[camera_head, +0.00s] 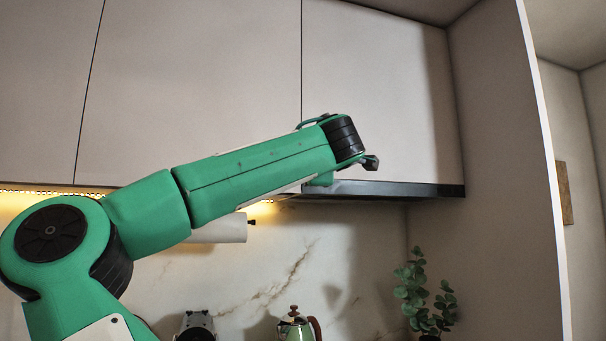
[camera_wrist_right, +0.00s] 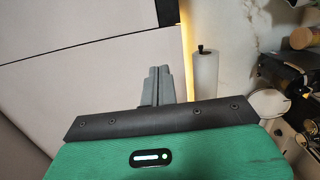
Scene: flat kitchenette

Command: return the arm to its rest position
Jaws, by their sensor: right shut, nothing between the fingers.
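My right gripper (camera_wrist_right: 158,86) shows in the right wrist view. Its two grey fingers are together, with nothing between them. The fingers are in front of the pale cabinet fronts, and no contact is visible. In the head view a green arm of mine (camera_head: 255,172) reaches from the lower left up to the middle. Its far end is in front of the cabinets, near the dark hood edge. No jaws can be made out clearly at that end. My left gripper cannot be identified in either view.
Wall cabinets (camera_head: 200,80) fill the upper background, with a dark hood (camera_head: 410,189) below them. A paper roll (camera_head: 222,230) hangs under the cabinets; it also shows in the wrist view (camera_wrist_right: 205,75). A kettle (camera_head: 296,327) and a plant (camera_head: 415,290) stand lower down.

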